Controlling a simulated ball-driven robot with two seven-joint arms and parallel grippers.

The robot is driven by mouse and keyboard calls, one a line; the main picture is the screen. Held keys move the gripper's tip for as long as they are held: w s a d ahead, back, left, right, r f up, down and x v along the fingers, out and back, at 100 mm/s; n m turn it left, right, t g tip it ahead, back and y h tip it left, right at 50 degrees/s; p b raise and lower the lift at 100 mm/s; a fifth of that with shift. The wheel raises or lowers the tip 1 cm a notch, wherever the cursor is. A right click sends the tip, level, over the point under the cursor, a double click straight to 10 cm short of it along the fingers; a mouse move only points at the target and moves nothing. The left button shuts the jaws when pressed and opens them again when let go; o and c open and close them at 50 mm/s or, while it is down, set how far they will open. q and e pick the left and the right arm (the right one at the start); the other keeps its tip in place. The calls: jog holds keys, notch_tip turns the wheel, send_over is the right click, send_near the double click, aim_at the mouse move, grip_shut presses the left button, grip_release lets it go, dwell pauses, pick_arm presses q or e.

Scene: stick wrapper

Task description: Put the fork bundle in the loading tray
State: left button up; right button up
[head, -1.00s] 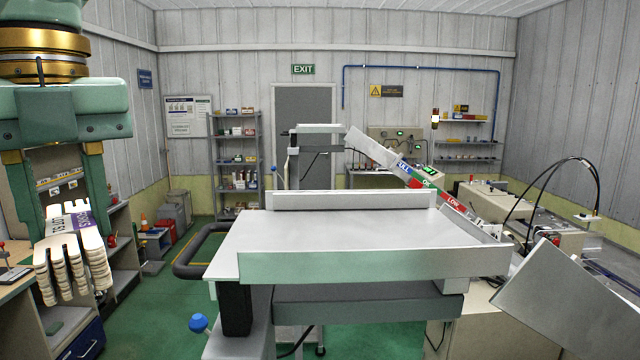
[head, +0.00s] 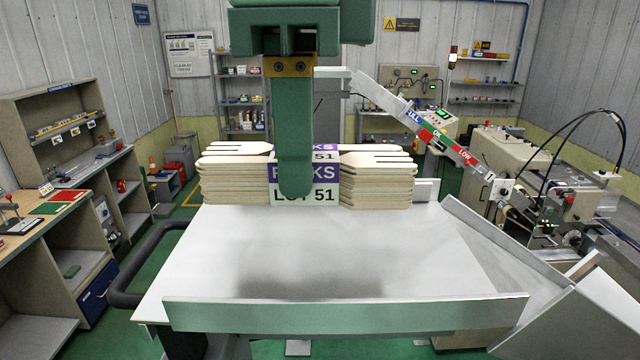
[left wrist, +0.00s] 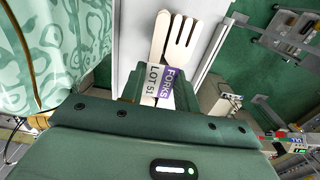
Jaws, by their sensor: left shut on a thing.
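The fork bundle (head: 235,178) is a stack of pale wooden forks with a white and purple band reading FORKS, LOT 51. My left gripper (head: 295,185) is shut on it around the banded middle and hides part of the label. The bundle lies crosswise above the far part of the loading tray (head: 330,250), with a soft shadow on the tray nearer the front, so it seems held above the surface. The left wrist view shows the bundle (left wrist: 163,75) between my fingers, fork tines outward. The tray is a flat pale plate with a low front lip. My right gripper is not in view.
A sloped metal chute (head: 500,235) adjoins the tray's right side, with a machine (head: 510,160) beyond it. A coloured level gauge (head: 435,138) slants behind. A workbench (head: 60,200) stands at the left. The tray's surface is otherwise bare.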

aim_at(314, 200)
pick_arm(q)
jog(key=shift+w+d+f, duration=0.25)
jog(key=shift+d+f, duration=0.05)
jog(key=shift+f, duration=0.15)
notch_tip(314, 200, down, 4)
jog(key=shift+d+r+p, duration=0.1)
jog(key=shift+d+p, duration=0.05)
jog(key=shift+p, duration=0.35)
jog(key=shift+w+d+f, duration=0.1)
jog(key=shift+w+f, duration=0.05)
jog(key=shift+f, duration=0.05)
jog(key=shift+f+b, duration=0.15)
jog(key=shift+b, duration=0.15)
jog(key=o, duration=0.9)
jog(key=shift+s, duration=0.2)
jog(key=shift+o, duration=0.4)
jog(key=shift+w, duration=0.1)
